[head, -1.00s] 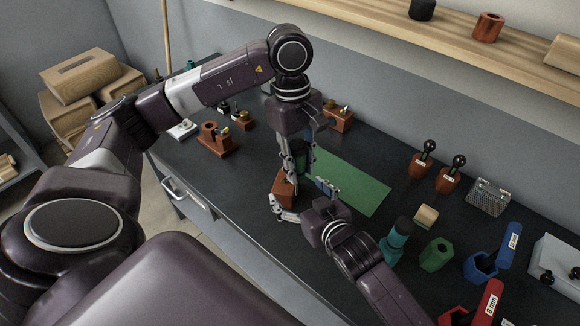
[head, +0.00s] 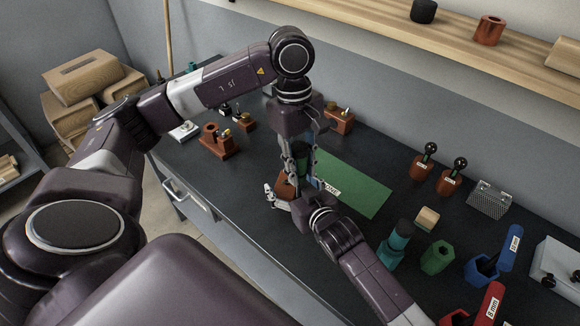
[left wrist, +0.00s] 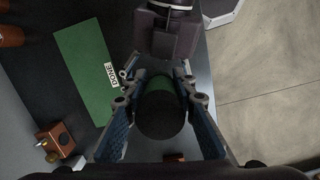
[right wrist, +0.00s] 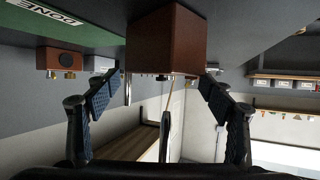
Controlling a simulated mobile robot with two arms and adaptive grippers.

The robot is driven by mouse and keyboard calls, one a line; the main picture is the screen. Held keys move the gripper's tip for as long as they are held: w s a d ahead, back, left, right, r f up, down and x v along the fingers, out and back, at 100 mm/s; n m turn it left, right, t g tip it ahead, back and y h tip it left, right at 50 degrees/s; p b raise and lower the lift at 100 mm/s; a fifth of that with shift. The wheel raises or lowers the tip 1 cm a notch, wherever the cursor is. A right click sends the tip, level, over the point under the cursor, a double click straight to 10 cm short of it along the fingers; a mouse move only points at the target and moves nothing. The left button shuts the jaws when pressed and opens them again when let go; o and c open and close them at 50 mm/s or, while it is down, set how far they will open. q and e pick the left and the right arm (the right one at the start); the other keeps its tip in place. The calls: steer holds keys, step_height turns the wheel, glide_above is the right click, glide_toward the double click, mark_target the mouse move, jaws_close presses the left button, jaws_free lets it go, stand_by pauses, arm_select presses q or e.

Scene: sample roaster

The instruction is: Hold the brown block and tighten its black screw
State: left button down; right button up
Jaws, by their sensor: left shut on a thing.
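The brown block (head: 286,189) stands on the dark bench at the near edge of the green mat. My left gripper (head: 303,158) points down above the block, shut on a green driver with a black end (left wrist: 163,112). The black screw and the driver's tip are hidden from view.
The green mat (head: 352,185) with a DONE label lies right of the block. Brown fixtures (head: 216,143) stand farther back. To the right are a teal driver (head: 394,247), green (head: 437,256) and blue holders, and two black-knobbed brown pieces (head: 421,168).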

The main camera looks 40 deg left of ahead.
steer(key=shift+d+f, duration=0.1)
steer(key=c, duration=1)
steer(key=shift+d+f, duration=0.1)
steer(key=shift+f, duration=0.1)
steer(key=c, duration=0.5)
steer(key=o, duration=1.4)
steer(key=shift+f, duration=0.15)
steer(key=shift+o, duration=0.2)
steer(key=shift+a+r+p, duration=0.2)
steer(key=shift+r+p, duration=0.1)
steer(key=shift+r, duration=0.4)
steer(key=shift+f, duration=0.1)
steer(key=c, duration=1.4)
steer(key=shift+d, duration=0.1)
steer(key=shift+c, duration=0.3)
